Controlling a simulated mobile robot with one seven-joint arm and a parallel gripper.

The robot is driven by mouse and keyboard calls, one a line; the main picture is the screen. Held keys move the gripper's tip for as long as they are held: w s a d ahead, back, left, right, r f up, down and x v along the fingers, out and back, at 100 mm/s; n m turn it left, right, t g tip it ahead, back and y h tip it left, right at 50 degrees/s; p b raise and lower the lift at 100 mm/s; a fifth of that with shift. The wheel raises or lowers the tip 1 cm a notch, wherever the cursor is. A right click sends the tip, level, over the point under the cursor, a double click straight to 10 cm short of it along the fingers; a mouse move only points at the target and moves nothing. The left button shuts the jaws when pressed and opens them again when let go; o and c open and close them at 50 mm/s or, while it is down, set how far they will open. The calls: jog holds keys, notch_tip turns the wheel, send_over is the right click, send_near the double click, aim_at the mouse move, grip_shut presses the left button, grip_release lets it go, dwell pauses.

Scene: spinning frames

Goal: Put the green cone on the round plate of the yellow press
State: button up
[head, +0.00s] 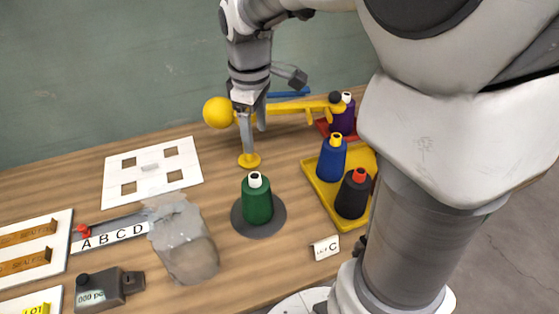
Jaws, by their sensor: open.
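The green cone (257,201) has a white top and stands upright on a dark grey round plate (239,224) in the middle of the table. The yellow press (296,108) is behind it, with a yellow ball (218,112) at its left end and a small yellow disc (249,161) low down. I cannot tell whether the grey plate belongs to the press. My gripper (254,136) points down, open, above and behind the cone, apart from it. Its fingers overlap the press in the picture; contact there cannot be told.
A yellow tray (318,200) at right holds a blue cone (331,158) and a black cone (352,195). A purple cone (344,117) stands behind. A card marked C (325,248), a crumpled clear bag (185,245) and a white frame (117,166) lie around the cone.

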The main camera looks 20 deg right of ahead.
jog(key=s+r+m+t, duration=0.2)
jog(key=s+m, duration=0.3)
jog(key=s, duration=0.3)
jog(key=s+r+m+t, duration=0.2)
jog(key=s+m, duration=0.2)
jog(key=s, duration=0.4)
jog(key=shift+r+m, duration=0.35)
jog(key=shift+m, duration=0.05)
jog(key=shift+s, duration=0.1)
jog(key=shift+c, duration=0.3)
